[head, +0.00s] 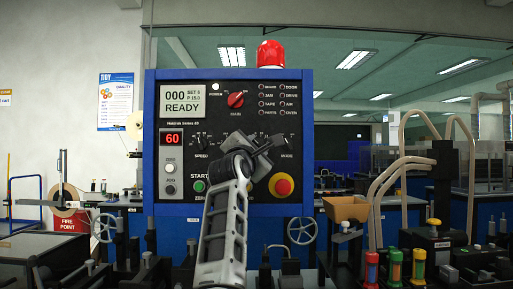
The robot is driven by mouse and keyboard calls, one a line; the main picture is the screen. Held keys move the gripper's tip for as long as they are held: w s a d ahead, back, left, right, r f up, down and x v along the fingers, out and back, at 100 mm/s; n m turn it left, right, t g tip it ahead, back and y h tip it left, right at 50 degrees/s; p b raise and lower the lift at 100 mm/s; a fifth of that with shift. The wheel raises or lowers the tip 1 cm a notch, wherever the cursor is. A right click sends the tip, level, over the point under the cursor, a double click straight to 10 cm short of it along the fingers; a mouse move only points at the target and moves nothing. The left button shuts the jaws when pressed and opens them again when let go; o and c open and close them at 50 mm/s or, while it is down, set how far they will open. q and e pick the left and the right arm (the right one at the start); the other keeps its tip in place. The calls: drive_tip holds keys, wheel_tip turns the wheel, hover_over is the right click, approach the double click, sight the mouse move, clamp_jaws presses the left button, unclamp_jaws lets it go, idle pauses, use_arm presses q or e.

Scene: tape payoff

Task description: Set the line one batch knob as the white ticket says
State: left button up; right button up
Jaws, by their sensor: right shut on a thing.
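A blue-framed black control panel (223,210) stands in front of me. Its screen (183,101) reads 000, SET 5 and READY. A red number display (172,139) reads 60. A red knob (236,100) is at the top middle. Black knobs show at the left, a speed knob (202,144), and at the right (287,143). My right gripper (262,152) reaches up to the panel's middle and is shut on a knob there. The gripper hides most of that knob and its label. I cannot make out a white ticket. My left gripper is not in view.
A red-yellow stop button (282,185) and a green start button (199,185) flank my right arm. A red beacon (270,54) tops the panel. Handwheels (301,230), coloured cylinders (394,267) and a cardboard box (346,208) stand lower right.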

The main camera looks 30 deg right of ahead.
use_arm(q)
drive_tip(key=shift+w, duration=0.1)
use_arm(e)
drive_tip(key=o, duration=1)
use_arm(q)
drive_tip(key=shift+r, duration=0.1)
use_arm(e)
drive_tip(key=shift+s+a+f, duration=0.15)
drive_tip(key=shift+a, duration=0.05)
use_arm(q)
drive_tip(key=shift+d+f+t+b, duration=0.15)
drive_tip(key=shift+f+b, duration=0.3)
drive_tip(key=shift+b, duration=0.75)
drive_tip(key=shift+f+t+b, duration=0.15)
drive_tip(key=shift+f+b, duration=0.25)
drive_tip(key=shift+b, duration=0.75)
use_arm(e)
drive_tip(key=shift+v, duration=7.7)
